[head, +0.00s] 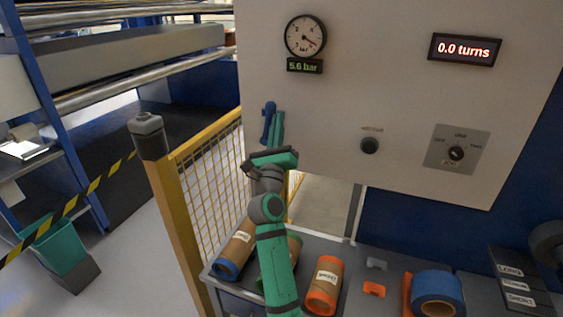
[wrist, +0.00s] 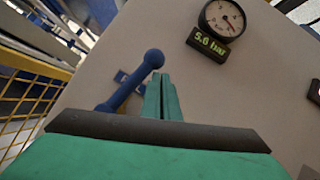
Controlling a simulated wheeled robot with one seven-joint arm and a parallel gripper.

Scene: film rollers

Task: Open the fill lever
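The fill lever is a blue bar with a round knob (wrist: 153,59) on the pale panel. In the wrist view it slants from lower left up to the knob, left of my fingers. In the head view the lever (head: 268,112) shows at the panel's lower left edge, just left of my fingertips. My gripper (head: 278,115) is green, with its two fingers side by side and nothing seen between them. In the wrist view the fingers (wrist: 162,85) end close to the right of the lever, just below the knob. I cannot tell whether they touch it.
A gauge (head: 306,37) above the lever has a display reading 5.6 bar. A display (head: 465,50) reads 0.0 turns. A black knob (head: 369,145) and a selector switch (head: 456,152) sit to the right. A yellow mesh fence (head: 208,160) stands left. Rollers (head: 325,285) lie on the bench below.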

